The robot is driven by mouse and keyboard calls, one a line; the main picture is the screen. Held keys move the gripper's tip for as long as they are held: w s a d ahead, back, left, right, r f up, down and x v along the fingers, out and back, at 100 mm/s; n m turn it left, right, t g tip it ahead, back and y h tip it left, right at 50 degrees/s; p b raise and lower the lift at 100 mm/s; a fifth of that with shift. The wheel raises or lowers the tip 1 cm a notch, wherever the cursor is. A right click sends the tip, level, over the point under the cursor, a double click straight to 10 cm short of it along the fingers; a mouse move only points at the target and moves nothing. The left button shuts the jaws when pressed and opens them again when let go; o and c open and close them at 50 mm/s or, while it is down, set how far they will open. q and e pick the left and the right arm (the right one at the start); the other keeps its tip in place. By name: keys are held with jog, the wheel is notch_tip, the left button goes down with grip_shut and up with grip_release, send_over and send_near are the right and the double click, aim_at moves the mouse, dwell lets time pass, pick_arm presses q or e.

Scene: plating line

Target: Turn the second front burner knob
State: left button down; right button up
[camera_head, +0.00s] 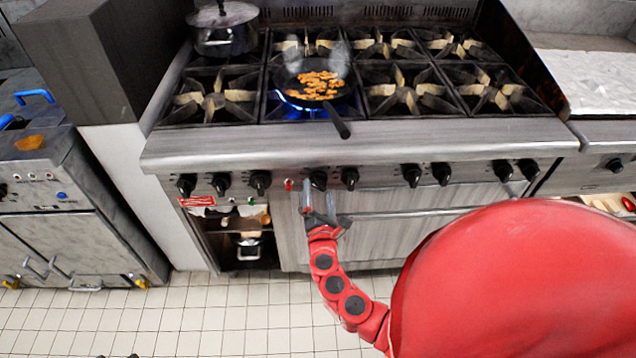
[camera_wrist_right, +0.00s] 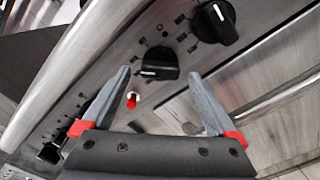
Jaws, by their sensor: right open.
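A row of several black burner knobs runs along the stove's front panel. One knob (camera_head: 318,180), just right of a red indicator (camera_head: 288,184), is directly ahead of my right gripper (camera_head: 322,207). In the right wrist view this knob (camera_wrist_right: 160,62) shows a white mark and lies between and slightly beyond the fingertips of the right gripper (camera_wrist_right: 158,78). The jaws are open and nothing is between them. The neighbouring knob (camera_wrist_right: 215,22) is at upper right. The second front burner holds a frying pan (camera_head: 318,84) over a blue flame. My left gripper is not in view.
The pan's handle (camera_head: 337,122) sticks out over the stove's front ledge (camera_head: 450,138). A lidded pot (camera_head: 224,38) stands at the back left. Below the panel are an open compartment (camera_head: 248,252) and a metal door (camera_head: 375,243). The tiled floor in front is clear.

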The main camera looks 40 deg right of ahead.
aim_at(318, 188)
jog(key=shift+x, duration=1.65)
jog(key=c, duration=1.3)
jog(key=shift+f+m+b, duration=0.2)
jog(key=shift+m+b, duration=0.4)
jog(key=shift+b, duration=0.15)
jog(key=m+b, duration=0.5)
jog(key=m, duration=0.1)
jog(key=shift+m, duration=0.3)
jog(key=shift+a+r+m+b, duration=0.1)
jog(key=shift+r+m+b, duration=0.05)
jog(key=shift+m+b, duration=0.35)
